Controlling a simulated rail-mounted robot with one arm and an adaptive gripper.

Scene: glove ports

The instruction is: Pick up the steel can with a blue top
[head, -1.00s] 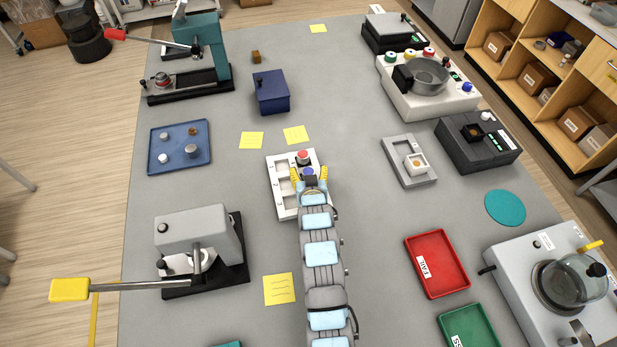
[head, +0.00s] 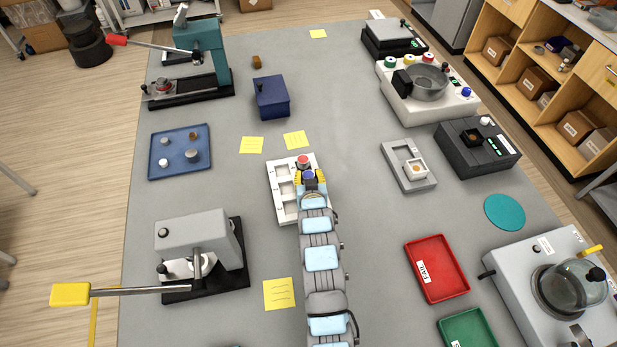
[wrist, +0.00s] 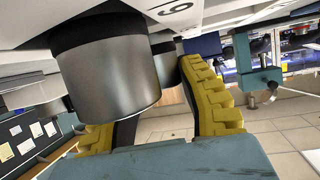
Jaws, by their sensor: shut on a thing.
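The steel can with a blue top (head: 308,174) stands at the right side of a white rack (head: 285,208) in the head view. My gripper (head: 310,180) has its yellow fingers on both sides of this can and is shut on it. In the wrist view the steel can (wrist: 112,75) fills the upper left, with a dark band near the white rack surface; its blue top does not show there. The can appears still at the rack, and any gap under it cannot be told. One yellow finger (wrist: 212,95) shows clearly; the other is partly hidden behind the can.
A red-topped can (head: 302,161) stands just beyond, close to the fingers. A blue box (head: 272,97) and yellow notes (head: 296,139) lie farther back. A blue tray (head: 153,155) with small pieces is left, a grey fixture (head: 394,152) right. Grey table between is clear.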

